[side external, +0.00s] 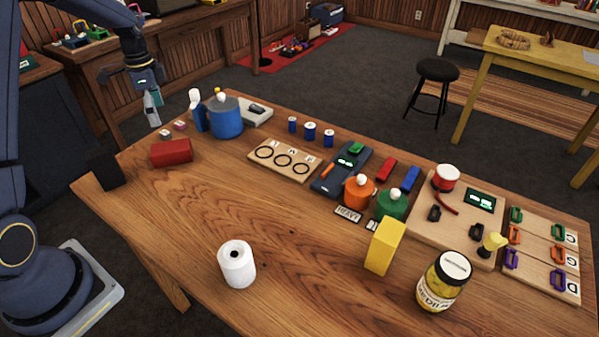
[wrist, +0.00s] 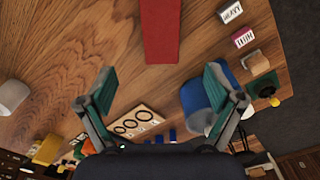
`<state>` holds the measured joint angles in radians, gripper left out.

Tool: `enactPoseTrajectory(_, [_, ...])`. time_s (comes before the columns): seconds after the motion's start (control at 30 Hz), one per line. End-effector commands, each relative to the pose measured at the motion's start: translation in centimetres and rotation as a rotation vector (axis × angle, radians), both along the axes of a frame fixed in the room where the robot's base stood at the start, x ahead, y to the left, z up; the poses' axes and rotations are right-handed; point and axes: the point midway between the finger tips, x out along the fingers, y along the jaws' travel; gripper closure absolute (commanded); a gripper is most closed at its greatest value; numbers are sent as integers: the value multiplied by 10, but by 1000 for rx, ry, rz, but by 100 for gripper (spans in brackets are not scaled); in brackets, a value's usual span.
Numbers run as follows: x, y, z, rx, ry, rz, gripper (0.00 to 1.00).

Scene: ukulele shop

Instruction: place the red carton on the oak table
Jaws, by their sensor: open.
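A red carton (side external: 171,152) lies on the oak table (side external: 200,205) near its left end in the side external view. It also shows at the top middle of the wrist view (wrist: 160,30), cut off by the frame's edge. My gripper (side external: 152,108) is above the table's left end, higher than the carton and apart from it. In the wrist view my gripper (wrist: 160,85) has its two fingers spread wide with nothing between them, and the carton lies beyond the fingertips.
A blue pot (side external: 226,118) and two small labelled blocks (side external: 172,130) stand near the carton. A white roll (side external: 237,265), yellow block (side external: 384,246) and jar (side external: 443,281) stand toward the front. Bare wood lies between the carton and the roll.

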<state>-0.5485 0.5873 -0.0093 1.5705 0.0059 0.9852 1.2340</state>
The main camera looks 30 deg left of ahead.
Motion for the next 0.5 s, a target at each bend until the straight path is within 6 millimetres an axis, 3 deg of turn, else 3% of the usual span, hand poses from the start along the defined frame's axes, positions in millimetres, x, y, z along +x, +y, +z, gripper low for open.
enactPoseTrajectory(0.2, [-1,-1,-52,-2,4,0,8])
enactPoseTrajectory(0.5, [0,-1,-83,0,0,-1,8])
